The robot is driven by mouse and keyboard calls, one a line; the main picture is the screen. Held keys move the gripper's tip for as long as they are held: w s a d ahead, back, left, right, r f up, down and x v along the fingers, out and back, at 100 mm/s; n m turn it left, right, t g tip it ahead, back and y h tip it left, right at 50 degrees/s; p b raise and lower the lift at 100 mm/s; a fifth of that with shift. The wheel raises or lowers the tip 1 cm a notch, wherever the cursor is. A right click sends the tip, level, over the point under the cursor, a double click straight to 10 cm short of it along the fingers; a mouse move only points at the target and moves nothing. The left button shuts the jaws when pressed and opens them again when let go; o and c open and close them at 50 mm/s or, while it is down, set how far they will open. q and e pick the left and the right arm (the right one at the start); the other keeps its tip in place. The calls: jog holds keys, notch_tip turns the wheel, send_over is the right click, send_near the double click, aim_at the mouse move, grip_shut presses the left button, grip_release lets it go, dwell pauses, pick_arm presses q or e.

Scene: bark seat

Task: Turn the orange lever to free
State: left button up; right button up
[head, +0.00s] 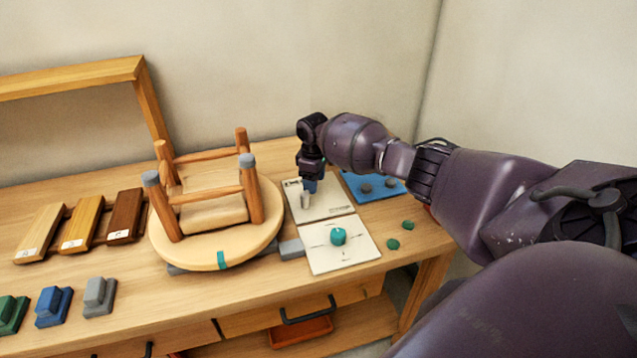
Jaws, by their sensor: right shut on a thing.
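I cannot make out an orange lever in the head view. My right gripper (310,178) points down over the back part of a pale panel (328,207). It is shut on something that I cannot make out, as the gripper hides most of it. A short grey post (305,200) stands on the same panel just under the gripper. In front is a second pale panel (350,257) with a teal knob (338,236) and markings around it. My left gripper is out of view.
An upturned wooden stool (215,257) with several legs, two grey-capped, lies left of the panels. A blue mat (372,186) and green discs (408,225) lie to the right. Wood samples (82,224) and coloured blocks (54,303) are at left. A drawer handle (307,312) is below.

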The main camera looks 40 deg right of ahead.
jog(key=n, duration=0.1)
jog(key=w+a+n+b, duration=0.1)
jog(key=n, duration=0.1)
jog(key=shift+w+a+n, duration=0.15)
jog(key=shift+w+n, duration=0.15)
jog(key=shift+w+a+n+b, duration=0.2)
jog(key=shift+w+a+n, duration=0.15)
jog(key=shift+n, duration=0.6)
jog(key=shift+w+a+n+b, duration=0.2)
jog(key=shift+a+n, duration=0.25)
jog(key=shift+n, duration=0.5)
jog(key=shift+w+r, duration=0.1)
jog(key=o, duration=1)
jog(key=shift+a, duration=0.1)
jog(key=shift+r, duration=0.15)
notch_tip(320, 180, up, 10)
jog(key=p, duration=0.1)
jog(key=shift+r, duration=0.25)
